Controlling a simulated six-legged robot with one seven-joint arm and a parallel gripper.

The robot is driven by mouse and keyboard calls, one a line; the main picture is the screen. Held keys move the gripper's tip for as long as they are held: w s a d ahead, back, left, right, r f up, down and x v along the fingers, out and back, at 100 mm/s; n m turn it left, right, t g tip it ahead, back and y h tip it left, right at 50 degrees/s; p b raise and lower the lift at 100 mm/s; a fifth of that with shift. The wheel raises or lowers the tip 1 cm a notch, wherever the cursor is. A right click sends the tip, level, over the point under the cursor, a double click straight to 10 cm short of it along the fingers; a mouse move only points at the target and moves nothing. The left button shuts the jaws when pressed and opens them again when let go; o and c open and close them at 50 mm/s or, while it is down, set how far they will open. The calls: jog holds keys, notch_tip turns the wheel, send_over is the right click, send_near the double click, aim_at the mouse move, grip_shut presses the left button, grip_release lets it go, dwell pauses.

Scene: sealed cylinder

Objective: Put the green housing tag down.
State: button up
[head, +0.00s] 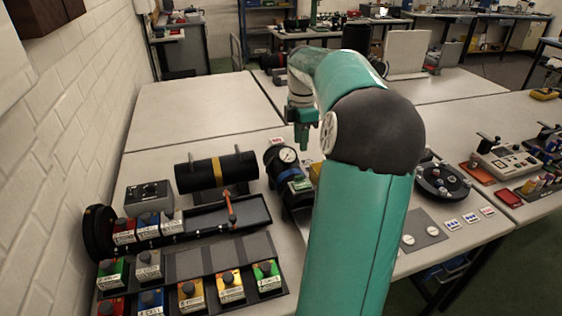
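My gripper (302,138) points down above the workbench, left of my large teal arm. Its fingers look close together, but they are too small to tell whether they hold anything. Below it stands a black cylinder (283,168) with a white round gauge (288,155) on its upper end. A small green tag-like piece (301,184) shows on or against the front of this cylinder, apart from my fingertips. I cannot tell whether it is fixed there or lying on it. My arm hides the area right of the cylinder.
A black horizontal cylinder with a yellow band (216,172) rests on a stand at left. Black trays (215,256) hold several coloured, labelled blocks at front left. A black round plate with knobs (443,181) lies right of my arm. The bench behind (195,110) is clear.

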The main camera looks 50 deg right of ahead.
jog(key=w+a+r+m+t+h, duration=0.1)
jog(key=a+r+m, duration=0.1)
jog(key=a, duration=0.9)
jog(key=w+a+r+m+h, duration=0.1)
jog(key=w+a+r+m, duration=0.1)
jog(key=a, duration=1)
jog(key=s+a+f+m+t+y, duration=0.1)
jog(key=s+a+m, duration=0.3)
jog(key=a, duration=0.5)
jog(key=s+a+f+m+t+y, duration=0.1)
jog(key=s+a+f+m+t, duration=0.2)
jog(key=s+a, duration=0.5)
jog(key=shift+a+m+t, duration=0.3)
jog(key=shift+a+m, duration=0.1)
jog(key=shift+a, duration=0.75)
jog(key=shift+s+d, duration=0.1)
